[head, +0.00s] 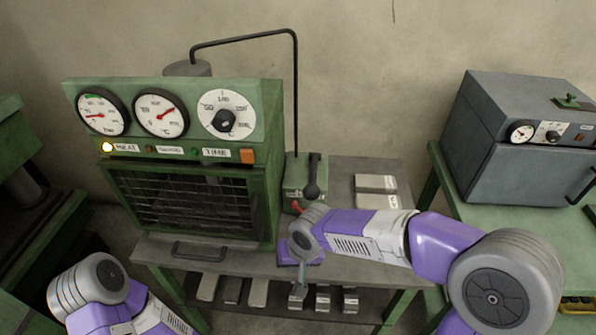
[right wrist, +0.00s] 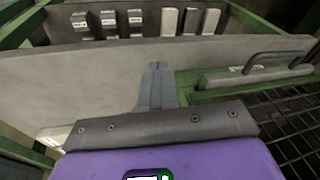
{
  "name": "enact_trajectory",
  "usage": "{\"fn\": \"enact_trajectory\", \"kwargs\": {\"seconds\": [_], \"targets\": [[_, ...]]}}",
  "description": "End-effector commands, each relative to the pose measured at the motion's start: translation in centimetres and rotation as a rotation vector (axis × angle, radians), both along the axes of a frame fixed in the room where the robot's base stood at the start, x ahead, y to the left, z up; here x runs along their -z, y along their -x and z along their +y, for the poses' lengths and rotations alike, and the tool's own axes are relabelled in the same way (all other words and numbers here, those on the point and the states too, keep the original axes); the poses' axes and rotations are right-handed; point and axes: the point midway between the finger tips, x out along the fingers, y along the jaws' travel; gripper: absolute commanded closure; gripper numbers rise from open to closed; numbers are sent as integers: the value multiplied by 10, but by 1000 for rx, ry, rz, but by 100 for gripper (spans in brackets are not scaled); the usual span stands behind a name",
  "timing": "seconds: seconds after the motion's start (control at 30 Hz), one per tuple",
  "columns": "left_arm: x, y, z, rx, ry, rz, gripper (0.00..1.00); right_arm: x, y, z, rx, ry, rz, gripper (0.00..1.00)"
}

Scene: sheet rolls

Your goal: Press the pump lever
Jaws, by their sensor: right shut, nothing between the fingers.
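The pump (head: 293,178) is a green box on the grey bench, right of the green press oven.
The green oven (head: 190,165) has gauges, a lit lamp, a dark grille door and a front handle. A black pipe (head: 296,95) rises behind the pump. Pale blocks (head: 376,184) lie right of the pump, and several more on the lower shelf. A grey box oven (head: 525,140) stands at right.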

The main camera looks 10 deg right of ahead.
Motion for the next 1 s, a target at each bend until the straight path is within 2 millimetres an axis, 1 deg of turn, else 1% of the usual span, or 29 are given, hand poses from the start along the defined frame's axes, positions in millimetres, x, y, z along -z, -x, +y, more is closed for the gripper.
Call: {"fn": "enact_trajectory", "kwargs": {"seconds": [0.03, 0.07, 0.1, 0.17, 0.2, 0.27, 0.3, 0.4, 0.5, 0.63, 0.77, 1.0], "targets": [[0, 0, 0, 0, 0, 0, 100, 43, 5, 2, -13, -41, 67, 100], [0, 0, 0, 0, 0, 0, 100, 64, 8, 4, -21, -69, 90, 100], [0, 0, 0, 0, 0, 0, 100, 91, 13, 5, -24, -107, 117, 100], [0, 0, 0, 0, 0, 0, 100, 130, 24, 6, -20, -157, 150, 100], [0, 0, 0, 0, 0, 0, 100, 154, 33, 5, -9, -185, 167, 100], [0, 0, 0, 0, 0, 0, 100, 187, 47, 3, 10, -217, 185, 100], [0, 0, 0, 0, 0, 0, 100, 207, 57, 0, 27, -230, 194, 100], [0, 0, 0, 0, 0, 0, 100, 245, 83, -7, 67, -242, 207, 100], [0, 0, 0, 0, 0, 0, 100, 271, 104, -14, 95, -233, 214, 100], [0, 0, 0, 0, 0, 0, 100, 287, 121, -20, 113, -218, 216, 100], [0, 0, 0, 0, 0, 0, 100, 291, 125, -23, 116, -211, 214, 100], [0, 0, 0, 0, 0, 0, 100, 291, 125, -22, 114, -212, 213, 100]]}}
